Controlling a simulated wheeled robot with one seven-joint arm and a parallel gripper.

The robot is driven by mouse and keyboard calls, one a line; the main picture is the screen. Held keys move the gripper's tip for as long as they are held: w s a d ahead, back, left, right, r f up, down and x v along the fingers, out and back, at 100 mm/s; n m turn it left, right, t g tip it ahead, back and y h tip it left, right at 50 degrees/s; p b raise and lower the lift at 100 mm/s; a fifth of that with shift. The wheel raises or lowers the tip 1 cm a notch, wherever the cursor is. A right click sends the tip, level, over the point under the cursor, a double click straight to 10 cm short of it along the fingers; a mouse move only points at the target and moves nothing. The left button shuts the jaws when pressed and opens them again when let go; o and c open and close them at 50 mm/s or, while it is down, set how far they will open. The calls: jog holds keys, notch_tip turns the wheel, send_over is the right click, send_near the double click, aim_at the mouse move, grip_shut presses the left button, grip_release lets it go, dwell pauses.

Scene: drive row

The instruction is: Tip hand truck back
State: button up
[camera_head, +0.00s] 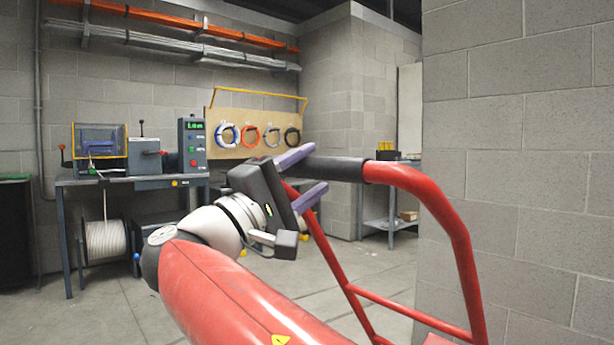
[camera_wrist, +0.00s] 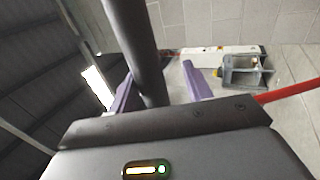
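The red hand truck (camera_head: 462,250) stands at the right in the head view, its upper handle running left and ending in a black grip (camera_head: 340,169). My gripper (camera_head: 319,167) is at the left end of this grip, one purple finger above it and one below. In the wrist view the black grip (camera_wrist: 135,40) runs down between the two fingers of my gripper (camera_wrist: 158,72). It lies close to the left finger, with a visible gap to the right finger. The fingers are open and not closed on it. The truck's lower part is mostly out of view.
A workbench (camera_head: 140,183) with machines stands at the back left, a cable spool (camera_head: 105,240) under it. A block wall (camera_head: 540,150) is close at the right, behind the hand truck. A shelf (camera_head: 388,222) stands further back. The floor between is mostly clear.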

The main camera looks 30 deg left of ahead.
jog(key=v, duration=0.7)
jog(key=shift+s+f, duration=0.25)
jog(key=shift+s, duration=0.05)
jog(key=shift+a, duration=0.1)
